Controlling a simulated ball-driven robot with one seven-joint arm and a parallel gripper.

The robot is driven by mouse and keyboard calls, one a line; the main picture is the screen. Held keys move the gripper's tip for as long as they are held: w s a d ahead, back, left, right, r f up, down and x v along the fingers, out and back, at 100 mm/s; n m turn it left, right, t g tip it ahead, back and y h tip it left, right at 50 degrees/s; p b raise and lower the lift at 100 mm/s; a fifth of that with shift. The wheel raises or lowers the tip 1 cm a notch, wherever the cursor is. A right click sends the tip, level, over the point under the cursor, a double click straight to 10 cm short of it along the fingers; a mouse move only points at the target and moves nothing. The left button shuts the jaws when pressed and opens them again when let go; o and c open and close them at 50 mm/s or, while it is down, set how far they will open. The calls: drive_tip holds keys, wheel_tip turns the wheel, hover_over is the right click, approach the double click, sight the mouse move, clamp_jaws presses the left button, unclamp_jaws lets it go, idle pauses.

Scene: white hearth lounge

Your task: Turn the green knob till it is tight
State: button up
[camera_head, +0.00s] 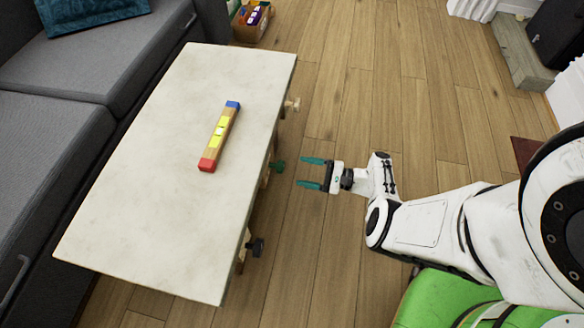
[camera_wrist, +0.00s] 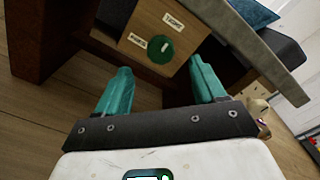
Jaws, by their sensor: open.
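The green knob (camera_head: 279,166) sticks out from the side of the table (camera_head: 110,217), below its top edge. In the wrist view the knob (camera_wrist: 160,50) is round, with a pale mark on its face. It sits on a wooden block (camera_wrist: 145,24) with two labels, one reading "TIGHT"; the other is too small to read surely. My gripper (camera_head: 311,173) is open and empty, with teal fingers pointing at the table. It is a short way right of the knob, apart from it. In the wrist view the knob shows between and beyond the fingertips (camera_wrist: 160,82).
A level-like bar (camera_head: 219,137) lies on the table. A grey sofa (camera_head: 50,140) is behind it.

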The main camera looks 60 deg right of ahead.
drive_tip(key=shift+v, duration=1.15)
drive_tip(key=s+a+f+n+g, duration=0.2)
drive_tip(key=s+a+n+g, duration=0.6)
drive_tip(key=a+n+g, duration=0.5)
drive_tip(key=s+a+r+n+g+h+p, duration=0.1)
drive_tip(key=r+n+h+p, duration=0.2)
drive_tip(key=r+p, duration=1.2)
drive_tip(key=s+a+r+n+g+h+p, duration=0.1)
drive_tip(key=r+n+p, duration=0.5)
drive_tip(key=r+p, duration=1)
wheel_tip(320, 180, up, 14)
drive_tip(key=shift+a+r+n+g+h, duration=0.2)
drive_tip(key=shift+a+n+g+h, duration=0.25)
drive_tip(key=shift+a+h, duration=0.55)
drive_tip(key=shift+d, duration=0.2)
